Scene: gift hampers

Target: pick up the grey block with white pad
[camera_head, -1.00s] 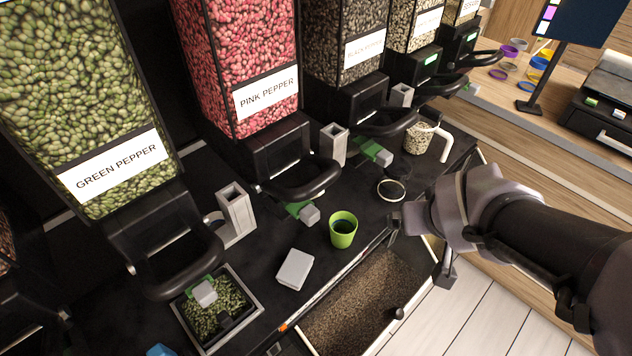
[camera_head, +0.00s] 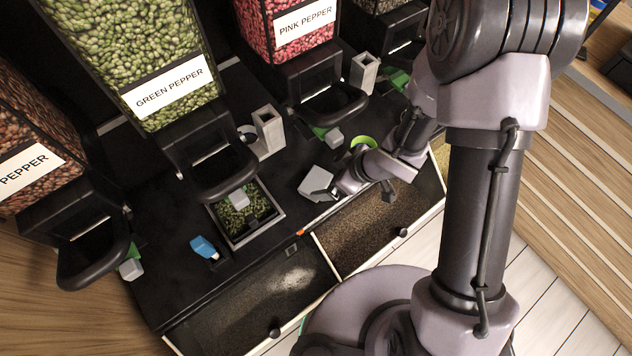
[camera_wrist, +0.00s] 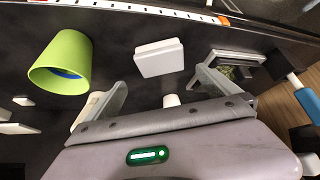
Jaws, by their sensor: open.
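The grey block with a pale top (camera_head: 315,182) lies flat on the black counter near the front edge. It also shows in the wrist view as a pale, flat, square block (camera_wrist: 160,58). My gripper (camera_head: 334,191) is beside the block at its right in the head view, partly overlapping it in the picture. In the wrist view my gripper (camera_wrist: 162,84) is open and empty, its two fingers spread wide. The block lies beyond the fingertips, roughly centred between them; no contact is visible. The white pad is hard to tell from the grey body.
A green cup (camera_wrist: 61,62) stands close to the block, partly hidden by my arm in the head view (camera_head: 361,141). A tray of green pepper (camera_head: 275,236) and a blue item (camera_head: 203,246) lie to the left. Dispensers stand behind; open bins (camera_head: 250,316) line the front.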

